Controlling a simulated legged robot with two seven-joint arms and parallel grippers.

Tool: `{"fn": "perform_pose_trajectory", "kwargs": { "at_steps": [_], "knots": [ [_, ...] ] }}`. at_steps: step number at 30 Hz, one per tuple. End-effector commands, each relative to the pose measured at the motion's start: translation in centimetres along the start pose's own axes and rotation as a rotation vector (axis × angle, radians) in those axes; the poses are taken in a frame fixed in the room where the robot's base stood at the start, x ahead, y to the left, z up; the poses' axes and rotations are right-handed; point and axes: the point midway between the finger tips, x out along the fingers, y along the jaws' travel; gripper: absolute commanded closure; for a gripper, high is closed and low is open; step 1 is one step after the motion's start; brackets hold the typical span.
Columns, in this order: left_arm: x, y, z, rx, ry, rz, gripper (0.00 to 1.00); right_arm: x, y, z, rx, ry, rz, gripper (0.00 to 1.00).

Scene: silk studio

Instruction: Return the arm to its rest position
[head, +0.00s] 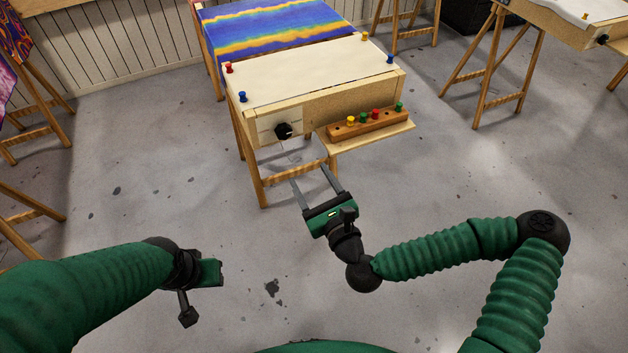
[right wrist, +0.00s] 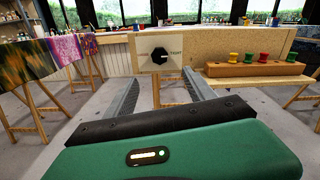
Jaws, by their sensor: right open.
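My right gripper (head: 311,183) is open and empty. Its two grey fingers point toward the front of the work table, below the black knob (head: 283,131). In the right wrist view the fingers (right wrist: 160,97) are spread wide with nothing between them, and the knob (right wrist: 160,57) on its pale plate shows beyond them. Part of a word beside the knob reads "TIGHT". My left arm comes in from the left, and its gripper (head: 203,290) hangs low over the floor. Its fingers are not clearly visible.
The work table holds a white cloth (head: 310,70) with coloured pins at its corners and a striped blue cloth (head: 270,24) behind. A wooden rack (head: 367,122) of coloured pins sits on a side shelf (head: 400,131). More tables stand around. The grey floor near me is clear.

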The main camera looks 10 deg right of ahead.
Motion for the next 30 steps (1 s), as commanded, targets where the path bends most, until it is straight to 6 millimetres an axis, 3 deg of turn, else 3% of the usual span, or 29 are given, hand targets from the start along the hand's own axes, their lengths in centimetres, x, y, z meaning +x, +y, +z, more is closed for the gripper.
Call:
{"fn": "perform_pose_trajectory", "kwargs": {
  "at_steps": [5, 17, 20, 23, 26, 28, 30],
  "knots": [
    [-0.1, 0.0, 0.0, 0.000, 0.000, 0.000, 0.64, -1.4, 0.0, 0.0, 0.000, 0.000, 0.000, 0.37],
    [-0.1, 0.0, 0.0, 0.000, 0.000, 0.000, 0.64, -1.4, 0.0, 0.0, -0.001, -0.001, 0.000, 0.37],
    [-0.1, 0.0, 0.0, 0.000, 0.000, 0.000, 0.64, -1.6, 1.2, -0.7, -0.068, 0.018, 0.047, 0.37],
    [-0.1, 0.0, 0.0, 0.000, 0.000, 0.000, 0.64, -2.5, 5.2, -3.6, -0.316, 0.083, 0.224, 0.37],
    [-0.1, 0.0, 0.0, 0.000, 0.000, 0.000, 0.64, -5.9, 9.0, -9.8, -0.779, 0.178, 0.539, 0.37],
    [-0.1, 0.0, 0.0, 0.000, 0.000, 0.000, 0.64, -9.1, 8.8, -14.1, -1.129, 0.236, 0.778, 0.37],
    [-0.1, 0.0, 0.0, 0.000, 0.000, 0.000, 0.64, -11.9, 6.4, -16.7, -1.431, 0.280, 0.993, 0.37]
  ]
}}
